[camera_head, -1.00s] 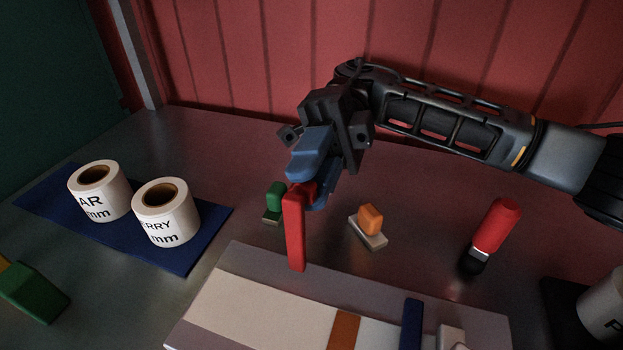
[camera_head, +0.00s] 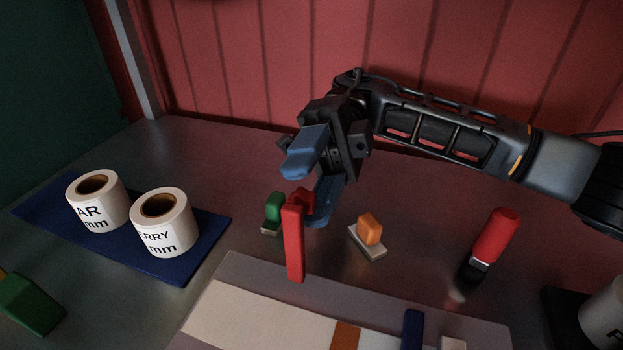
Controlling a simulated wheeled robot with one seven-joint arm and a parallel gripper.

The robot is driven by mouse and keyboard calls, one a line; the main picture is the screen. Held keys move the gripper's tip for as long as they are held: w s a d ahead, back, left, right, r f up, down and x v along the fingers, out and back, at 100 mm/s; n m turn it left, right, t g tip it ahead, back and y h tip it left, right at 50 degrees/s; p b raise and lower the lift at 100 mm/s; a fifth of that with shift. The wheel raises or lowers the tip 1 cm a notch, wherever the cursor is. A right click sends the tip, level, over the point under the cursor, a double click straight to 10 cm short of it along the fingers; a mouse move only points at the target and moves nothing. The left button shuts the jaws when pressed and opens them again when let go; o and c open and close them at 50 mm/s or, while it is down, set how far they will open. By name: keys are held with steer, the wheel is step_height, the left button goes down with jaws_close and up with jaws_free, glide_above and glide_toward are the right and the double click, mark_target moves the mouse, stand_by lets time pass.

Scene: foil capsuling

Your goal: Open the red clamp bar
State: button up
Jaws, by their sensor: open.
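The red clamp bar (camera_head: 294,243) stands at the far left part of the grey board (camera_head: 232,266), its long face toward me and a red knob-like part (camera_head: 303,200) at its top. My gripper (camera_head: 312,188) has blue fingers that are spread apart. One finger is above and behind the bar's top, the other is lower, behind it and to its right. The gripper holds nothing. Whether a finger touches the bar's top, I cannot tell.
A green block (camera_head: 273,213) and an orange block (camera_head: 370,229) sit behind the board. Two white label rolls (camera_head: 97,203) (camera_head: 163,222) stand on a blue mat (camera_head: 176,268) at left. A green piece (camera_head: 30,303) lies front left.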

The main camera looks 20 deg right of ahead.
steer(key=b+v, duration=0.1)
steer(key=v, duration=0.6)
steer(key=shift+w+d, duration=0.15)
steer(key=shift+w, duration=0.1)
steer(key=shift+r, duration=0.1)
